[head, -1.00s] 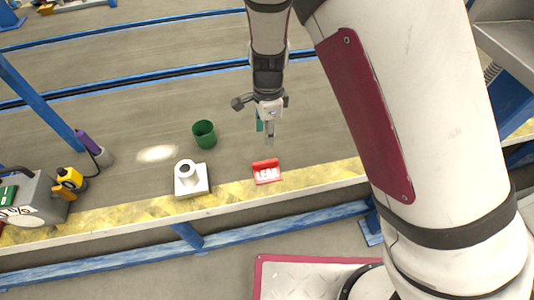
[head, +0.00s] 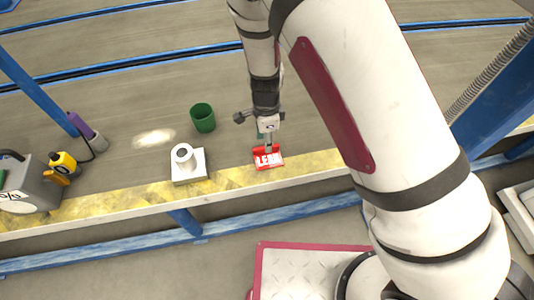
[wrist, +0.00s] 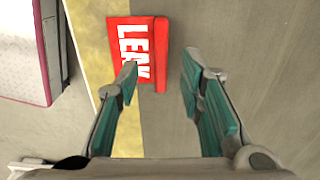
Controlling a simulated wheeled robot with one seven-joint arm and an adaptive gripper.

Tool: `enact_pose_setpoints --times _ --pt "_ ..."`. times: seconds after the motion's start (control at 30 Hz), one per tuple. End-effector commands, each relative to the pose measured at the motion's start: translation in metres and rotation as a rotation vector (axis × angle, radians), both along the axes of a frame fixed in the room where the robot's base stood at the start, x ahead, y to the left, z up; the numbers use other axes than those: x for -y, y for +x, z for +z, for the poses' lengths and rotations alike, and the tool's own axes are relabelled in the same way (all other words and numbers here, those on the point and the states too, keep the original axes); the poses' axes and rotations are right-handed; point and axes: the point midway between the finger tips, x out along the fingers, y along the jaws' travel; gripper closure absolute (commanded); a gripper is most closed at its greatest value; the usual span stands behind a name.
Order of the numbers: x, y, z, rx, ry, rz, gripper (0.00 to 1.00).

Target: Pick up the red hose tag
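The red hose tag (head: 268,158) lies near the yellow-marked front edge of the grey surface, with white letters reading LEAK. It also shows in the wrist view (wrist: 134,38), with a raised red strip along one side. My gripper (head: 268,149) is directly above the tag in the head view. In the wrist view my gripper (wrist: 158,72) is open, its two teal-padded fingers apart, with the fingertips around the lower end of the tag. The last letters are partly hidden by the left finger. I cannot tell the exact height of the fingertips over it.
A grey case (head: 32,187), a yellow device (head: 63,163) and a purple-topped item (head: 84,130) are further left. A blue rail (head: 250,218) runs below the edge.

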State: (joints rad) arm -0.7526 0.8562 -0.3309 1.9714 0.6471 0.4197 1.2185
Motion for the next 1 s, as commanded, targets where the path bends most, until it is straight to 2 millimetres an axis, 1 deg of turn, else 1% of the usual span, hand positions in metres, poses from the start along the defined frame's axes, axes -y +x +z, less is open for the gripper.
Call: enact_pose_setpoints --times 0.03,0.1,0.2,0.3,0.47,0.57,0.6,0.63,1.0 --pt "0.0 0.001 -0.011 -0.002 -0.001 0.0 0.65" --pt "-0.001 0.001 -0.022 -0.002 -0.002 0.001 0.65" --pt "-0.001 0.001 -0.034 -0.001 0.001 0.0 0.65" --pt "-0.002 0.001 -0.037 0.001 0.001 0.001 0.65" --pt "-0.002 0.001 -0.036 0.002 0.002 0.001 0.65" --pt "-0.002 0.001 -0.036 0.001 0.001 0.002 0.85" --pt "-0.002 0.001 -0.036 0.001 0.001 0.002 0.94" --pt "-0.002 0.001 -0.036 0.001 0.001 0.002 1.0" --pt "-0.002 0.001 -0.036 0.001 0.001 0.002 1.0"
